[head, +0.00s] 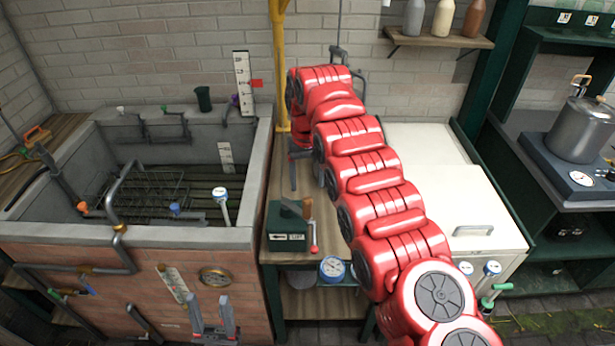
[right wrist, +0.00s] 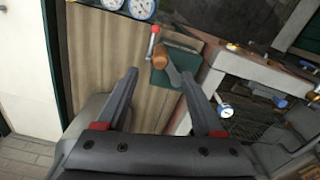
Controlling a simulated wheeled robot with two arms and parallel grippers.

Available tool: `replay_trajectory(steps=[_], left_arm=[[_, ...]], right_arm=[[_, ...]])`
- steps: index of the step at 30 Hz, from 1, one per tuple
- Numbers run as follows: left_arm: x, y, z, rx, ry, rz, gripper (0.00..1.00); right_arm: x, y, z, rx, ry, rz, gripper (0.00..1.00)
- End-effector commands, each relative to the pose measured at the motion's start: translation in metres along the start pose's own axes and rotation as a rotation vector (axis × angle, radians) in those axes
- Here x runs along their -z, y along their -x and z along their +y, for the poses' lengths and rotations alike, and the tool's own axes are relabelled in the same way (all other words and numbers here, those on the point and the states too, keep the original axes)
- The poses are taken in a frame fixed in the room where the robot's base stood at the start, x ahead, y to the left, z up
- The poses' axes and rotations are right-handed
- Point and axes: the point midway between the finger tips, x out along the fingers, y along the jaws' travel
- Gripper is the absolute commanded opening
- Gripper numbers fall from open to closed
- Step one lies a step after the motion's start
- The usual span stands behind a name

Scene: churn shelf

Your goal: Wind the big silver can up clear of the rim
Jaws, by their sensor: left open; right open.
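A silver can (head: 580,128) with a lid and handle stands on a dark dial scale (head: 570,165) at the right. A green box (head: 287,228) on the wooden bench bears a wooden-handled crank (head: 308,208) and a red-tipped lever (head: 314,240). The box (right wrist: 160,80) and crank handle (right wrist: 175,56) also show in the right wrist view. My right gripper (right wrist: 159,74) is open and empty, facing the crank from some distance. In the head view my red right arm hides part of the bench. My left gripper (head: 214,305) is open and empty before the brick tank front.
A stone-rimmed tank (head: 170,238) with a wire rack (head: 150,190) inside stands at the left. A yellow post (head: 278,60) rises behind the bench. A thin line and grey fittings (head: 340,52) hang behind my arm; what they bear is hidden. A white cabinet (head: 480,200) stands right.

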Motion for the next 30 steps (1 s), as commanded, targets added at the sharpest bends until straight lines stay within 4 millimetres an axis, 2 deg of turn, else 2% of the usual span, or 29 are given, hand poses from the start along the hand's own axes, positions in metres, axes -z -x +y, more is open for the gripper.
replay_trajectory(steps=[4, 12, 18, 24, 30], left_arm=[[0.000, -0.002, 0.000, 0.000, 0.000, 0.002, 0.50], [0.004, -0.025, -0.001, 0.000, 0.000, 0.002, 0.50], [0.005, -0.030, -0.002, 0.000, 0.000, 0.002, 0.50], [0.005, -0.031, -0.002, 0.000, 0.000, 0.002, 0.50], [0.005, -0.031, -0.002, 0.000, 0.000, 0.002, 0.50]], right_arm=[[-0.001, -0.018, 0.003, 0.003, -0.003, -0.001, 0.69], [-0.001, -0.062, 0.000, 0.003, -0.001, -0.003, 0.69], [-0.001, -0.093, -0.001, 0.002, 0.001, -0.005, 0.69], [0.000, -0.103, 0.000, 0.002, -0.001, 0.003, 0.69], [0.001, -0.104, 0.000, 0.002, -0.001, 0.003, 0.69]])
